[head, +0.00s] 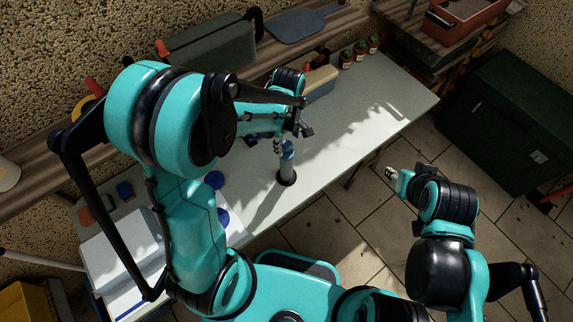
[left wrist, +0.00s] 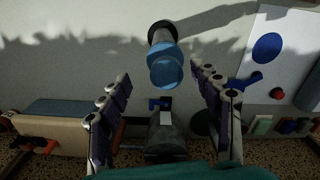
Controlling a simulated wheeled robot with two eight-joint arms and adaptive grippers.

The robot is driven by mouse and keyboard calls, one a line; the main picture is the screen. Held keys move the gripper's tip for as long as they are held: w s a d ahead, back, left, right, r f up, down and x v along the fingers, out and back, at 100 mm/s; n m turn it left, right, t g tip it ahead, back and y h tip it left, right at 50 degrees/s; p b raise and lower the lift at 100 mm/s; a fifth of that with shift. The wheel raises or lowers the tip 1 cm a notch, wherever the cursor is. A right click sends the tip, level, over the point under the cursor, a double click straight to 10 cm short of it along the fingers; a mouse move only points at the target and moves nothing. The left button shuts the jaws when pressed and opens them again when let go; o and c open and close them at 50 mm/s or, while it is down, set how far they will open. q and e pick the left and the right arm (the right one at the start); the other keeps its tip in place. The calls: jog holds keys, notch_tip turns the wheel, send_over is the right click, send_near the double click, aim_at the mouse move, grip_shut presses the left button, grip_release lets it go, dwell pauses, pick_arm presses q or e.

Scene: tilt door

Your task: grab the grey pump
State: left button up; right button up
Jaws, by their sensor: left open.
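The grey pump (head: 285,175) stands upright on the pale table, with a black round base and a blue upper part. In the left wrist view, the pump (left wrist: 164,65) shows its blue top toward me, just beyond and between the fingertips. My left gripper (head: 283,143) is open and close to the pump's top. In the left wrist view, the fingers of my left gripper (left wrist: 163,77) are spread wide with nothing held. My right gripper (head: 391,173) hangs over the floor to the right of the table, away from the pump; whether it is open is unclear.
The table (head: 345,135) is clear to the right of the pump. A dark green chest (head: 515,120) stands on the floor at right.

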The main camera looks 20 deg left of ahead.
aim_at(287, 166)
pick_arm(q)
jog(key=f, duration=0.4)
jog(key=s+f+b, duration=0.1)
jog(key=f, duration=0.1)
jog(key=shift+f, duration=0.25)
grip_shut()
